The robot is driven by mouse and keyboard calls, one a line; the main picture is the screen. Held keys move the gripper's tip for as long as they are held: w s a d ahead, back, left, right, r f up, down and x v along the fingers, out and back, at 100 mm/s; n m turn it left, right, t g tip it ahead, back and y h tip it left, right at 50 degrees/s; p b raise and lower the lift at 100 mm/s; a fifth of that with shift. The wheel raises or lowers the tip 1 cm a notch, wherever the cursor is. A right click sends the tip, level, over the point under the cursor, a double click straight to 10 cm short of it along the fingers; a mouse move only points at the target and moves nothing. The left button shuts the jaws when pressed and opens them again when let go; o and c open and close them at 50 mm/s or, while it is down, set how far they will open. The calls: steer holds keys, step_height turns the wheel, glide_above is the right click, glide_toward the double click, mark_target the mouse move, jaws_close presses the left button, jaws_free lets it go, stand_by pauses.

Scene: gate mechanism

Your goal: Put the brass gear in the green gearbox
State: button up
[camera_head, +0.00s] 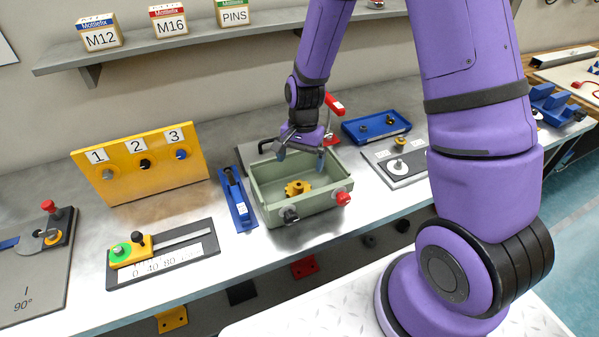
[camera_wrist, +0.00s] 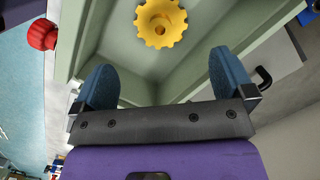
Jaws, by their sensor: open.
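The brass gear (camera_head: 297,188) lies inside the green gearbox (camera_head: 262,203), an open-topped box on the workbench, near its front wall. In the wrist view the gear (camera_wrist: 160,23) shows at the top centre, with the pale green walls of the gearbox (camera_wrist: 110,80) around it. My gripper (camera_head: 302,158) is above the back part of the gearbox, and nothing is between its fingers. In the wrist view my gripper (camera_wrist: 160,85) has its two blue fingertips wide apart, and the gear is beyond them, not touched.
A red knob (camera_head: 343,198) and a dark knob (camera_head: 290,214) sit on the gearbox front. A blue lever fixture (camera_head: 238,200) stands just left. A blue tray (camera_head: 376,126) and a grey plate (camera_head: 398,160) lie right. A yellow numbered panel (camera_head: 142,165) stands back left.

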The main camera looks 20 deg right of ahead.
steer(key=s+d+r+n+t, duration=0.2)
steer(key=s+r, duration=0.1)
steer(key=r, duration=0.8)
steer(key=s+d+r+n+t, duration=0.1)
steer(key=s+r+n, duration=0.15)
steer(key=r, duration=0.95)
steer(key=s+d+r+n+t, duration=0.1)
steer(key=s+r+n, duration=0.1)
steer(key=s+r, duration=0.3)
steer(key=s+d+r+n+t+h, duration=0.1)
steer(key=s+r, duration=0.4)
steer(key=s, duration=0.6)
steer(key=shift+s+d+r+n+t, duration=0.25)
steer(key=shift+d+n+t, duration=0.2)
steer(key=shift+n+t, duration=0.35)
steer(key=shift+c, duration=0.2)
